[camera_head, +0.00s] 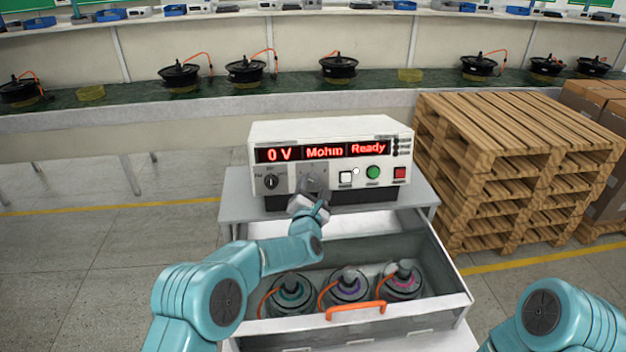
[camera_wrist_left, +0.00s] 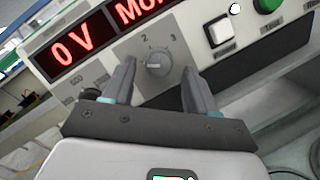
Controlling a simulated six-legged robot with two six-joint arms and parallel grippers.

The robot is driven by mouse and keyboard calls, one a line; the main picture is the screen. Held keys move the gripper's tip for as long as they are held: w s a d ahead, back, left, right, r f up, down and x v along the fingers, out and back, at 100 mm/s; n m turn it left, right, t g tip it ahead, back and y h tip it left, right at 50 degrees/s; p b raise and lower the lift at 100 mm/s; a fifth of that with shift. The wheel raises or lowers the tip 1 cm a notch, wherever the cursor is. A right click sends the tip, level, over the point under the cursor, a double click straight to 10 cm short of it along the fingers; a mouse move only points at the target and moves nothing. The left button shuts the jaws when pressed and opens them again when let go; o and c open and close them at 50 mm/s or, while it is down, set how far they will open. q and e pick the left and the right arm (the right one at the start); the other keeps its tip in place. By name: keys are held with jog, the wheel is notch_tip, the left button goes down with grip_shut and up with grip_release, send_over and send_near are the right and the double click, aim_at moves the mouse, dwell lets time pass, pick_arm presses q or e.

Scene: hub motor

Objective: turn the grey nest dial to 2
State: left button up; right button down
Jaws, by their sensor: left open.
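The grey nest dial (camera_wrist_left: 157,65) is a round knob on a grey plate of the white tester. In the left wrist view the numbers 2 and 3 show above it. A pale mark lies on the left part of its face, away from the 2; any number on that side is hidden. My left gripper (camera_wrist_left: 158,78) is open, with one finger on each side of the dial; contact cannot be told. In the head view my left gripper (camera_head: 312,186) covers most of the dial. Of my right arm only a link shows at bottom right; its gripper is out of view.
The tester (camera_head: 330,131) displays "0 V", "Mohm" and "Ready". A black knob (camera_head: 271,182) sits left of the dial; white (camera_head: 345,178), green (camera_head: 373,172) and red (camera_head: 400,174) buttons sit right. Pallets (camera_head: 510,130) stand right.

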pick_arm(q)
jog(key=shift+w, duration=0.9)
